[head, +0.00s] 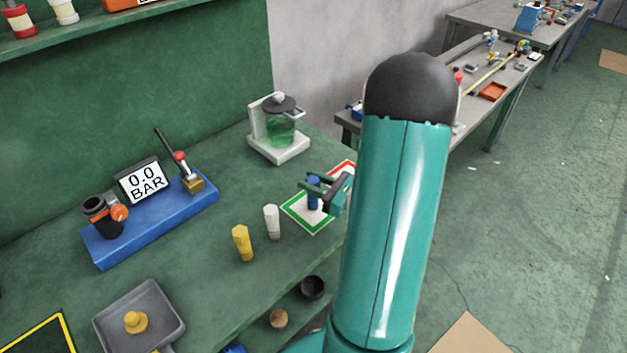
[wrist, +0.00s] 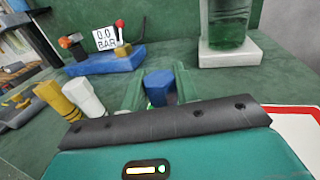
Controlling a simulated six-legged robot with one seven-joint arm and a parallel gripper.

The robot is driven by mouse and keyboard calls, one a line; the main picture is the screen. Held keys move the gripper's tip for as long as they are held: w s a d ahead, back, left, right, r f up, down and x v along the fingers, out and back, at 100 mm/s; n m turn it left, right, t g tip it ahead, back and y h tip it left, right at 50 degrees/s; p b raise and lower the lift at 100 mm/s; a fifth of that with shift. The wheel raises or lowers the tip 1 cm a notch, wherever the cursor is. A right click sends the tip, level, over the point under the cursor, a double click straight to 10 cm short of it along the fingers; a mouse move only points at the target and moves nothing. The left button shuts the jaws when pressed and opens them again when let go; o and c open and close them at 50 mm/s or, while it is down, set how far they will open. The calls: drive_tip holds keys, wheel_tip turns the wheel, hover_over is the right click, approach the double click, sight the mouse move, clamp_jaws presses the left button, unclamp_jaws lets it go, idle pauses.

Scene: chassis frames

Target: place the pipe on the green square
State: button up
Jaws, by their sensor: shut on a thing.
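A short blue pipe (head: 313,194) is upright between the fingers of my gripper (head: 318,187), which is shut on it. The green square (head: 291,211), a green outline with a white inside, lies on the green bench under and around the pipe. I cannot tell whether the pipe's base touches it. In the wrist view the pipe's blue top (wrist: 158,80) shows between the two green fingers (wrist: 158,92); its lower part is hidden by my gripper. My arm hides part of the bench to the right.
A white pipe (head: 272,222) and a yellow pipe (head: 242,243) stand left of the square. A red-bordered square (head: 343,167) lies behind it. A glass vessel on a white base (head: 279,149) and a blue gauge stand (head: 150,225) are farther back. A grey tray (head: 139,312) sits front left.

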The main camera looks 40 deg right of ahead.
drive_tip(key=o, duration=1.1)
